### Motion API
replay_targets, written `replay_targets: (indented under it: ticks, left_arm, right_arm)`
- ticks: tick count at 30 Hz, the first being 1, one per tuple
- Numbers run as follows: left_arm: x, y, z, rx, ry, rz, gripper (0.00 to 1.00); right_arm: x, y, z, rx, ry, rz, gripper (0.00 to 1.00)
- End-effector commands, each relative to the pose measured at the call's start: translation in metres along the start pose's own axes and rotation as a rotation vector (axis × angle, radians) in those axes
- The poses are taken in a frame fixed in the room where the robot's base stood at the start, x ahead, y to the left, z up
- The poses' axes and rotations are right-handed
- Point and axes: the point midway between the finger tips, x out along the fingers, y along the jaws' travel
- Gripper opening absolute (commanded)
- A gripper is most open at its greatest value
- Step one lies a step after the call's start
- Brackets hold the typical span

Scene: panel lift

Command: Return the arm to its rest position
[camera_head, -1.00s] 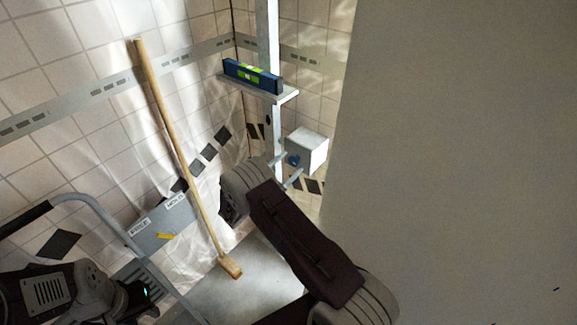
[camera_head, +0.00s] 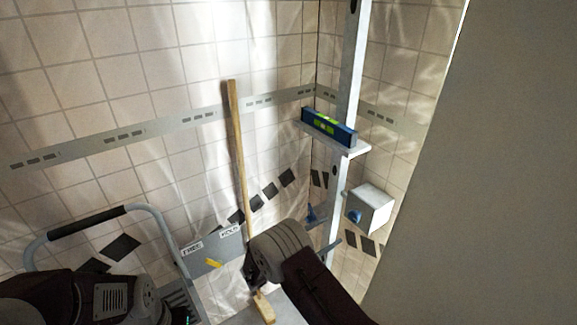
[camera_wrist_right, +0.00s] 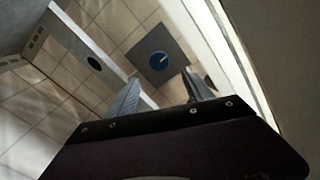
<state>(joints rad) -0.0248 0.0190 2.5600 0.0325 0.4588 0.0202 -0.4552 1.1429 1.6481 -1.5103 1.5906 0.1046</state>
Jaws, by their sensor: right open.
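My right arm comes up from the bottom of the head view. Its gripper (camera_head: 325,231) is open and empty, left of a pale box (camera_head: 372,205) with a blue knob (camera_head: 354,216). In the wrist view, the two fingers (camera_wrist_right: 163,98) stand apart. Beyond them show the box's grey face (camera_wrist_right: 152,76) and the round blue knob (camera_wrist_right: 158,61) with a white mark; a gap shows between fingers and knob. My left arm shows at the bottom left of the head view; its gripper is not visible.
A metal post (camera_head: 347,85) carries a shelf (camera_head: 352,150) with a blue level (camera_head: 329,127). A wooden-handled broom (camera_head: 238,150) leans on the tiled wall. A cart handle (camera_head: 87,222) and labelled grey panel (camera_head: 214,251) stand left. A plain grey surface (camera_head: 500,190) fills the right.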

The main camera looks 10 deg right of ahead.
Motion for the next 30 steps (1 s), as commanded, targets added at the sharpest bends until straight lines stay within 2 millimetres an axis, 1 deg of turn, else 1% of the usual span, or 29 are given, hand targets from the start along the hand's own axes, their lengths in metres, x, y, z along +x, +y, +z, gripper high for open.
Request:
replay_targets:
  ticks: [2, 3, 4, 5, 6, 7, 8, 9, 10, 11, 12, 14, 15, 17, 19, 22, 30]
  left_arm:
    - [-0.002, 0.0, 0.0, 0.0, 0.0, 0.0, 0.36]
    - [-0.004, 0.0, 0.0, 0.0, 0.0, 0.0, 0.36]
    - [-0.007, 0.0, -0.001, 0.0, 0.0, 0.0, 0.36]
    - [-0.009, 0.0, -0.001, 0.0, 0.0, 0.0, 0.36]
    - [-0.013, 0.0, -0.001, 0.0, 0.0, 0.0, 0.36]
    - [-0.016, 0.0, -0.002, 0.0, 0.0, 0.0, 0.36]
    - [-0.018, 0.0, -0.002, 0.0, 0.0, 0.0, 0.36]
    - [-0.022, 0.0, -0.002, 0.0, 0.0, 0.0, 0.36]
    - [-0.024, 0.001, -0.003, 0.0, 0.0, 0.0, 0.36]
    - [-0.026, 0.001, -0.003, 0.0, 0.0, 0.0, 0.36]
    - [-0.029, 0.001, -0.003, 0.0, 0.0, 0.0, 0.36]
    - [-0.032, 0.001, -0.003, 0.0, 0.0, 0.0, 0.36]
    - [-0.033, 0.001, -0.003, 0.0, 0.0, 0.0, 0.36]
    - [-0.035, 0.001, -0.004, 0.0, 0.0, 0.0, 0.36]
    - [-0.036, 0.001, -0.004, 0.0, 0.0, 0.0, 0.36]
    - [-0.036, 0.001, -0.004, 0.0, 0.0, 0.0, 0.36]
    - [-0.036, 0.001, -0.004, 0.0, 0.0, 0.0, 0.36]
  right_arm:
    - [0.005, -0.009, 0.007, 0.006, 0.019, -0.054, 0.6]
    - [0.01, -0.022, 0.015, 0.015, 0.047, -0.128, 0.6]
    - [0.013, -0.036, 0.022, 0.029, 0.079, -0.208, 0.6]
    - [0.015, -0.055, 0.031, 0.05, 0.118, -0.306, 0.6]
    - [0.011, -0.083, 0.043, 0.096, 0.185, -0.459, 0.6]
    - [0.004, -0.106, 0.052, 0.143, 0.239, -0.582, 0.6]
    - [-0.007, -0.127, 0.059, 0.204, 0.295, -0.706, 0.6]
    - [-0.028, -0.149, 0.067, 0.301, 0.368, -0.863, 0.6]
    - [-0.044, -0.162, 0.072, 0.382, 0.418, -0.973, 0.6]
    - [-0.061, -0.17, 0.076, 0.471, 0.466, -1.073, 0.6]
    - [-0.083, -0.175, 0.08, 0.595, 0.521, -1.191, 0.6]
    - [-0.108, -0.174, 0.086, 0.784, 0.584, -1.331, 0.6]
    - [-0.12, -0.17, 0.089, 0.902, 0.613, -1.401, 0.6]
    - [-0.131, -0.163, 0.093, 1.053, 0.641, -1.476, 0.6]
    - [-0.137, -0.156, 0.096, 1.179, 0.657, -1.527, 0.6]
    - [-0.14, -0.151, 0.098, 1.264, 0.663, -1.557, 0.6]
    - [-0.14, -0.151, 0.097, 1.27, 0.664, -1.56, 0.6]
